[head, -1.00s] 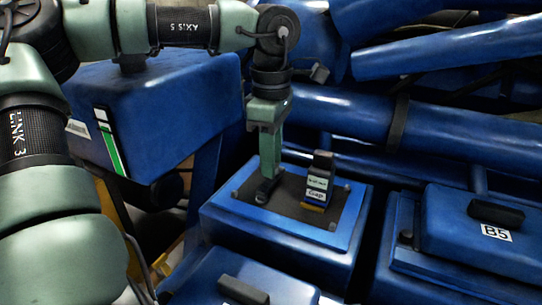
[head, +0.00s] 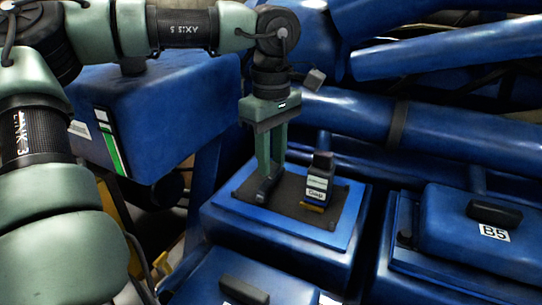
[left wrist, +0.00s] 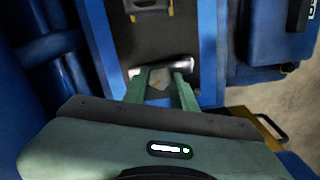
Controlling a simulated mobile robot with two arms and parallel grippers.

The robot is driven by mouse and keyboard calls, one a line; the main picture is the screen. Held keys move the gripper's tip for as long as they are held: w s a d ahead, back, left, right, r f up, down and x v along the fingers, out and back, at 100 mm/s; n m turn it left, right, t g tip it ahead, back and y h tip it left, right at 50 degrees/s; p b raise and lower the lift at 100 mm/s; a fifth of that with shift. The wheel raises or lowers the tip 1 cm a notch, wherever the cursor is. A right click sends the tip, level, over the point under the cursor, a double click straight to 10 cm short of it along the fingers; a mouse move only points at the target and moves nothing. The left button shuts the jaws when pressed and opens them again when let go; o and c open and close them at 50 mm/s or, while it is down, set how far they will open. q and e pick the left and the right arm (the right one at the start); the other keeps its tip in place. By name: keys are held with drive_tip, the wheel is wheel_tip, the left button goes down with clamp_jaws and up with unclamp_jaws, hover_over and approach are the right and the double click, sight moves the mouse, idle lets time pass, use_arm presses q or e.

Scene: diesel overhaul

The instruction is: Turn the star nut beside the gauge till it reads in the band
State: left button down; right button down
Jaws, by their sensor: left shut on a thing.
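The gauge (head: 318,182) is a small dark upright block with a label on its front. It stands on a dark plate on top of a blue box, and its reading is too small to make out. My left gripper (head: 266,192) points straight down just left of the gauge, its fingertips low at the plate. In the left wrist view the two green fingers (left wrist: 162,74) are shut on a pale piece, the star nut (left wrist: 159,88), which they largely hide. The gauge's lower part (left wrist: 148,6) shows at the top edge there. My right gripper is not in view.
The dark plate (head: 322,221) has small bolts at its corners. A blue cover marked B5 (head: 455,245) with a black handle lies to the right. Thick blue pipes (head: 455,132) run behind the gauge. Another blue box (head: 165,110) stands at the left behind my arm.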

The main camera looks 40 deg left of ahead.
sight(272, 165)
use_arm(q)
drive_tip(key=c, duration=1.1)
unclamp_jaws()
drive_tip(key=shift+d, duration=0.1)
drive_tip(key=shift+r, duration=0.4)
wheel_tip(272, 165, up, 7)
drive_tip(key=shift+f+b, duration=0.1)
drive_tip(key=shift+b, duration=0.65)
